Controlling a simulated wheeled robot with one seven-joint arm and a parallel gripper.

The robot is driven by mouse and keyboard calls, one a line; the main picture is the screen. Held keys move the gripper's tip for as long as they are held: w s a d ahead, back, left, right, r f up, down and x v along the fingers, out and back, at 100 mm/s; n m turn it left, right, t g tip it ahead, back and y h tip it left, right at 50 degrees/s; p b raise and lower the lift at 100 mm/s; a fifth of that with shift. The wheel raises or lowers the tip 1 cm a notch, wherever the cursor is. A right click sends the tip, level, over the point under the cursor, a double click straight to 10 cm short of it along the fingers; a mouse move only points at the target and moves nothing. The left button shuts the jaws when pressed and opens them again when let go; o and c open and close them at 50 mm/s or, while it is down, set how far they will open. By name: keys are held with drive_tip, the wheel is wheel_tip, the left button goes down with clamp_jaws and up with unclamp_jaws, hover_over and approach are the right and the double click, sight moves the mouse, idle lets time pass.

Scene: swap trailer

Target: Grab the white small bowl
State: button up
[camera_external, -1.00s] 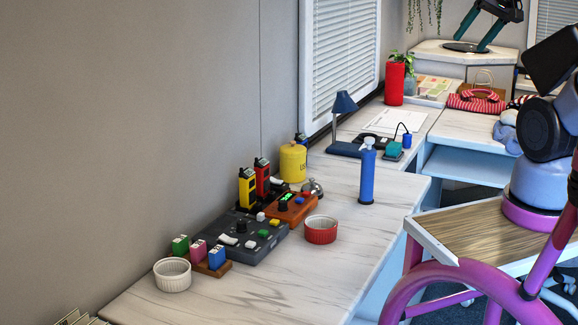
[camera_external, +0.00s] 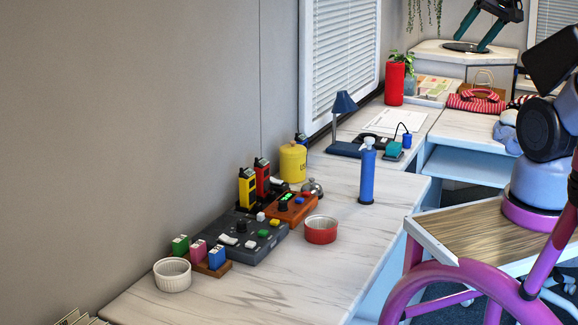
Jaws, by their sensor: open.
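The small white bowl (camera_external: 172,276) is a ribbed ramekin. It stands upright at the near left of the marble-look table (camera_external: 240,290), beside a wooden block with small coloured blocks. It looks empty. My arm shows at the right edge of the view, but its gripper is outside the picture. Nothing touches the bowl except the table, as far as I can see.
A red bowl (camera_external: 321,230) stands right of a grey control panel (camera_external: 240,240) and an orange box (camera_external: 291,209). Behind are yellow and red handheld devices, a yellow canister (camera_external: 293,163) and a blue spray bottle (camera_external: 367,175). The table's front right is clear.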

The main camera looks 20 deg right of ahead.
drive_tip(key=shift+c, duration=1.2)
